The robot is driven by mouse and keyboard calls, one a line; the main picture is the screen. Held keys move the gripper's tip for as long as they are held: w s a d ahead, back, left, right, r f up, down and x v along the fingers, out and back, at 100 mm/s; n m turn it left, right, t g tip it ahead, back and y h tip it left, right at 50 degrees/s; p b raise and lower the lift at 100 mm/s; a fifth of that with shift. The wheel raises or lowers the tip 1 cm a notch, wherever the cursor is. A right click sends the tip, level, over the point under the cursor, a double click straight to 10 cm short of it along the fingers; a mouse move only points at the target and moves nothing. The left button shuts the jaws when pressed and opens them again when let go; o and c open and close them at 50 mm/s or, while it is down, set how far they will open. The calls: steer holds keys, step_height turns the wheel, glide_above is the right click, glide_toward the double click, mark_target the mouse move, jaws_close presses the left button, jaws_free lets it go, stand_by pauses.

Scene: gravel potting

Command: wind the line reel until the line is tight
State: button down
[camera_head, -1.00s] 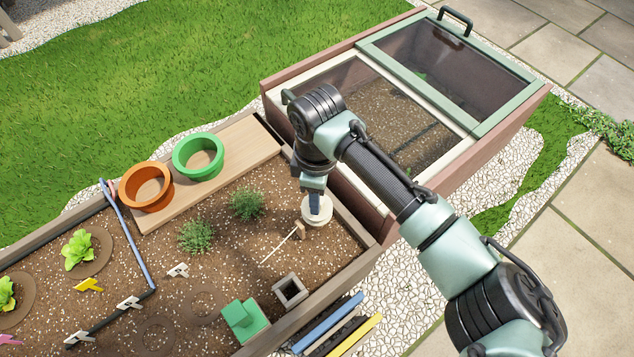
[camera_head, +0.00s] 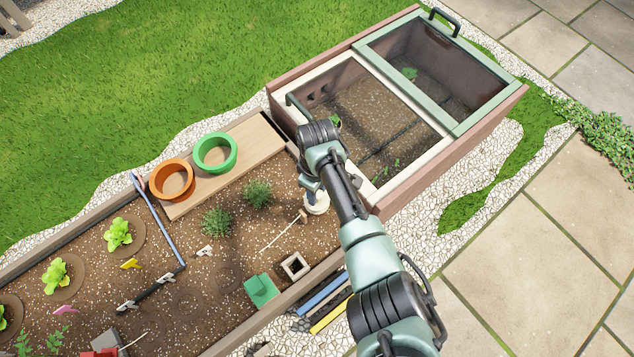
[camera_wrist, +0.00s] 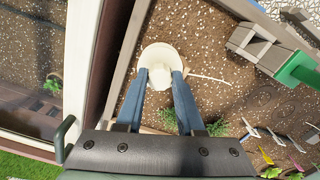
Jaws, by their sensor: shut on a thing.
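The line reel (camera_head: 318,204) is a round cream disc at the right end of the soil bed. In the wrist view it shows as a disc (camera_wrist: 158,53) with a pale raised knob (camera_wrist: 160,78) on it. My gripper (camera_wrist: 161,74) is shut on this knob, one blue finger on each side. In the head view my gripper (camera_head: 311,189) is over the reel and partly hides it. A thin pale line (camera_head: 281,233) lies over the soil beside a small wooden peg (camera_head: 303,216). The line also shows in the wrist view (camera_wrist: 208,78); I cannot tell how tight it is.
A glazed cold frame (camera_head: 405,150) stands close behind the reel. The bed's wooden edge (camera_head: 330,262) runs in front. Orange (camera_head: 172,180) and green (camera_head: 215,153) pots stand on a board.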

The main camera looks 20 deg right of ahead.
steer(key=m+p, duration=0.2)
steer(key=m, duration=0.2)
steer(key=shift+s+a, duration=0.1)
steer(key=shift+a, duration=0.05)
steer(key=m+p, duration=0.1)
steer(key=m, duration=0.4)
steer(key=shift+m, duration=0.4)
steer(key=m+p, duration=0.1)
steer(key=m, duration=0.8)
steer(key=shift+m, duration=0.5)
steer(key=c, duration=0.5)
jaws_free()
step_height(320, 180, up, 13)
steer(key=p, duration=0.8)
steer(key=shift+p, duration=0.4)
